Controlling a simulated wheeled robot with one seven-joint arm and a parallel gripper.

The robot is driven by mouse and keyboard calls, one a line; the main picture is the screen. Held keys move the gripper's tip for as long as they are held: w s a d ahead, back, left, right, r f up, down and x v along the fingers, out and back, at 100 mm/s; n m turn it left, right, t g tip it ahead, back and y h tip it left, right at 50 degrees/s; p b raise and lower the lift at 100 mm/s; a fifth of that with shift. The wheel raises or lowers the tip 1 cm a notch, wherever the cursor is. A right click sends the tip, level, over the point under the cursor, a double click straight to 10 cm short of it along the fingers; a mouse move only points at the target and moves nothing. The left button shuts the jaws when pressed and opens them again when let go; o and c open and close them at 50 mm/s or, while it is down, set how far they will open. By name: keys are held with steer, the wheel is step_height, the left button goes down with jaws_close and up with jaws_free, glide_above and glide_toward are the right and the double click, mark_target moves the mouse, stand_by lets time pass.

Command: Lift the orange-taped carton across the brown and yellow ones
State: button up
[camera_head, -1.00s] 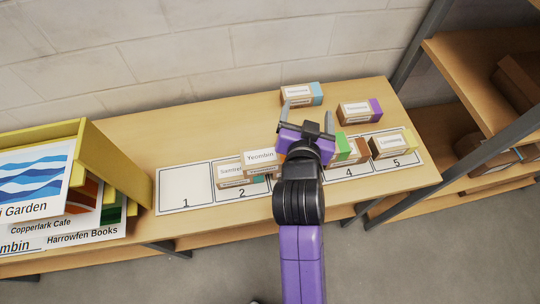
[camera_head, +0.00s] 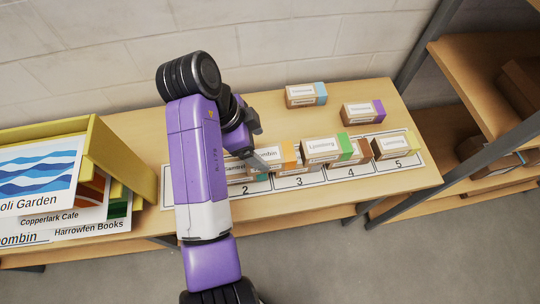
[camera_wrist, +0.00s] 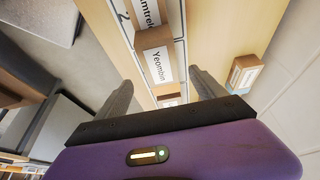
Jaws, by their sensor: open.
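The orange-taped carton (camera_head: 268,157), labelled Yeombin, sits in the row by squares 2 and 3, and shows in the wrist view (camera_wrist: 155,62). My gripper (camera_head: 252,140) is open at its left end. In the wrist view the open fingers (camera_wrist: 162,90) stand to either side of the carton's line, with the carton beyond them; I cannot tell whether they touch it. The brown carton (camera_head: 362,152) is by square 4, partly hidden behind the green-taped carton (camera_head: 320,150). The yellow-taped carton (camera_head: 392,146) is on square 5.
A teal-taped carton (camera_head: 236,175) is at square 2, partly hidden by my arm. A blue-taped carton (camera_head: 302,96) and a purple-taped carton (camera_head: 360,113) stand farther back. A yellow sign holder (camera_head: 115,150) is at the left, a shelf rack (camera_head: 480,75) at the right.

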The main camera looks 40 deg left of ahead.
mark_target(268, 154)
steer(key=p+x, duration=0.2)
steer(key=x, duration=0.5)
steer(key=shift+w+f, duration=0.15)
steer(key=c, duration=1.6)
